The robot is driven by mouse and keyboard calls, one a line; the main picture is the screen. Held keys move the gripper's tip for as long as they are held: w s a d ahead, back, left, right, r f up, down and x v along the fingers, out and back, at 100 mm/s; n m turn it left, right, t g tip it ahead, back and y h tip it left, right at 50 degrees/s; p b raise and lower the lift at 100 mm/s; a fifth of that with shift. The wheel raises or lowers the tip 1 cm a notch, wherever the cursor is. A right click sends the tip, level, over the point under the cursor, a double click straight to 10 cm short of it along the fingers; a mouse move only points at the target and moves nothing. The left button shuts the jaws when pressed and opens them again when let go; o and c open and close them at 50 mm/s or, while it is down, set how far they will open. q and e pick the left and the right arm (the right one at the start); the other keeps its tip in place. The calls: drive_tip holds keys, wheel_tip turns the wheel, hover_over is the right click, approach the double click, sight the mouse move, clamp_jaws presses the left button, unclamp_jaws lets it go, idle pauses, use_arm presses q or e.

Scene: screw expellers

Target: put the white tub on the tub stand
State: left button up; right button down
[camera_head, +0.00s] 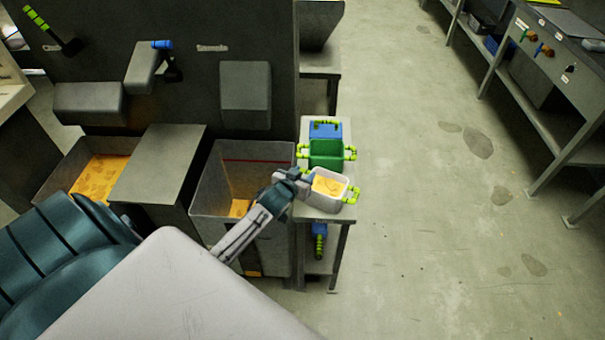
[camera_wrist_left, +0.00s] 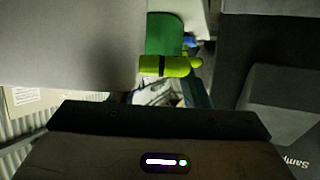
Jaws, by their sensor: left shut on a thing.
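The white tub (camera_head: 344,204) holds yellow-orange material and has a lime green handle on its right side. It is upright at the near end of the tub stand (camera_head: 311,212), in line with the other tubs. I cannot tell whether its base touches the stand top. My left gripper (camera_head: 301,180) is shut at the tub's left side, and its fingers hide the handle there. In the left wrist view, a large pale surface at the left is probably the tub wall, and the fingertips are not clear. My right gripper is out of view.
A green tub (camera_head: 326,150) and a blue tub (camera_head: 325,130) stand behind on the same stand. A deep grey bin (camera_head: 213,192) with yellow material is left of the stand. A blue, lime-handled tool (camera_head: 319,240) is below. Open floor (camera_head: 430,220) lies right.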

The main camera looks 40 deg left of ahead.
use_arm(q)
drive_tip(key=o, duration=1.1)
drive_tip(key=shift+o, duration=0.2)
drive_tip(key=b+v, duration=0.1)
drive_tip(key=v, duration=1.1)
drive_tip(key=shift+r, duration=0.15)
